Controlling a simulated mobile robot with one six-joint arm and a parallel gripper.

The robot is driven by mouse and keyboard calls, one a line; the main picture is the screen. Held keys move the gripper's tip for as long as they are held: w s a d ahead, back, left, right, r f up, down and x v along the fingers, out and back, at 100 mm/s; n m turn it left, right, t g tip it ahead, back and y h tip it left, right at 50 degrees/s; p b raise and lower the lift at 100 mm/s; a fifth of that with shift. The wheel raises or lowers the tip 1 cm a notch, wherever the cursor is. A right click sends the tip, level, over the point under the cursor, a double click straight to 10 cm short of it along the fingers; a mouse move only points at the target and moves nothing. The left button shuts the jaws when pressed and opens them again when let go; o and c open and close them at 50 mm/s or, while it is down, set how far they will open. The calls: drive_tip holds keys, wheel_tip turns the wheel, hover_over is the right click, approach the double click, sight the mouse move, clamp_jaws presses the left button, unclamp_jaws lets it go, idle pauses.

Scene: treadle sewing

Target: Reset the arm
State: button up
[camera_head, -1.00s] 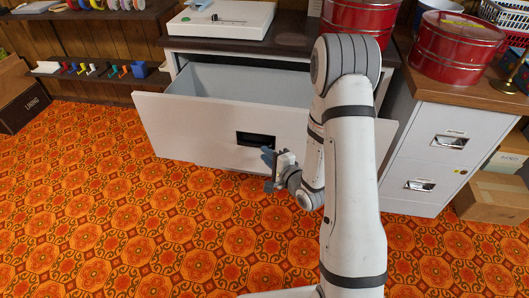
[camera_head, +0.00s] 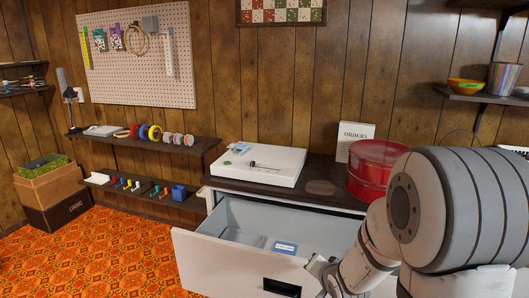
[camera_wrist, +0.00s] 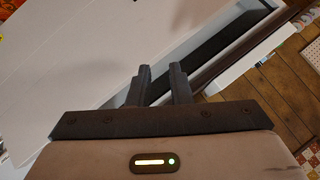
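My white arm (camera_head: 440,210) fills the lower right of the head view. My gripper is mostly hidden there, low beside the open drawer (camera_head: 215,254). In the wrist view my gripper (camera_wrist: 161,72) shows two dark fingers with a gap between them and nothing held. A white surface with a dark recessed band (camera_wrist: 225,50) lies beyond the fingers. I cannot tell whether they touch it. The drawer is pulled out and its dark handle (camera_head: 281,288) shows at the bottom of the head view.
A blue-and-white labelled item (camera_head: 285,247) lies in the drawer. A white device (camera_head: 258,166) and a red tin (camera_head: 375,170) stand on the cabinet top, close to my arm. Shelves (camera_head: 140,143) line the wall at left. Orange carpet (camera_head: 90,262) is clear at lower left.

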drive_tip(key=s+r+n+g+h+p, duration=0.1)
drive_tip(key=s+r+n+g+p, duration=0.6)
drive_tip(key=s+r, duration=1.6)
wheel_tip(320, 180, up, 2)
drive_tip(key=p, duration=0.5)
drive_tip(key=shift+s+g, duration=0.15)
drive_tip(key=shift+g, duration=0.15)
drive_tip(key=shift+d, duration=0.1)
